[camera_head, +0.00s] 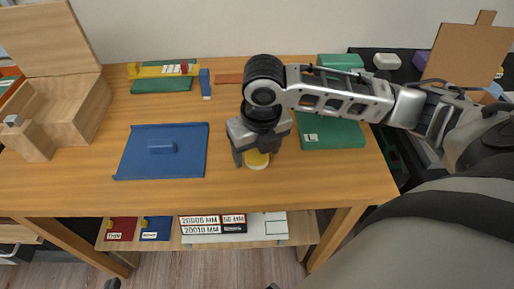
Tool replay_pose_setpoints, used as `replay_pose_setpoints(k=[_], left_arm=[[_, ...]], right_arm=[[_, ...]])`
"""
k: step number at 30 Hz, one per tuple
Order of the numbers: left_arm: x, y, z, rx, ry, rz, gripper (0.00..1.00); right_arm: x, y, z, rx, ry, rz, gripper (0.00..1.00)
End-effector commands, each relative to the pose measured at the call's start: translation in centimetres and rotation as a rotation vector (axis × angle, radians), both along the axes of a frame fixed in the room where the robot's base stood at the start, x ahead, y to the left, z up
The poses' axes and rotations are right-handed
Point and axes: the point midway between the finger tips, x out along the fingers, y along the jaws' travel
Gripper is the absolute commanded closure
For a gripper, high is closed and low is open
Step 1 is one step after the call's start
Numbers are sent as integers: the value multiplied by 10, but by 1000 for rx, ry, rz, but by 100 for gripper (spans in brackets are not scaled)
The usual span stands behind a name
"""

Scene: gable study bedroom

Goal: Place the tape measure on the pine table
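A round yellow object with a pale rim (257,161), which looks like the tape measure, is at the front middle of the wooden table (330,187). My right gripper (254,156) comes in from the right and points down over it. Its fingers are spread on either side of the yellow object and hide part of it. I cannot tell whether they press on it or whether it is clear of the tabletop. My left gripper is not recognisable in view.
A blue tray (188,138) lies left of the gripper. A green board (335,137) lies to the right, partly behind my arm. An open wooden box (60,105) stands at the left. Yellow and green items (160,85) lie at the back. A low shelf (270,243) holds labelled boxes.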

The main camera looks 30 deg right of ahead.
Motion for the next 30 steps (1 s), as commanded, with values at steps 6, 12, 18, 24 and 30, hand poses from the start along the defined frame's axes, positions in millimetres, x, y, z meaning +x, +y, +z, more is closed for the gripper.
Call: replay_pose_setpoints(k=[6,12,18,24,30], left_arm=[[-1,0,-2,0,3,-1,100],[-1,0,2,1,5,-2,100],[-3,0,6,-1,21,-2,100],[-3,1,9,3,30,0,100],[-1,2,9,15,30,0,100]], right_arm=[[0,0,0,0,0,0,33],[-1,1,18,2,-2,0,33],[-6,1,62,0,-6,0,33],[-10,2,100,-1,-4,0,33],[-14,3,120,1,-1,-1,33]])
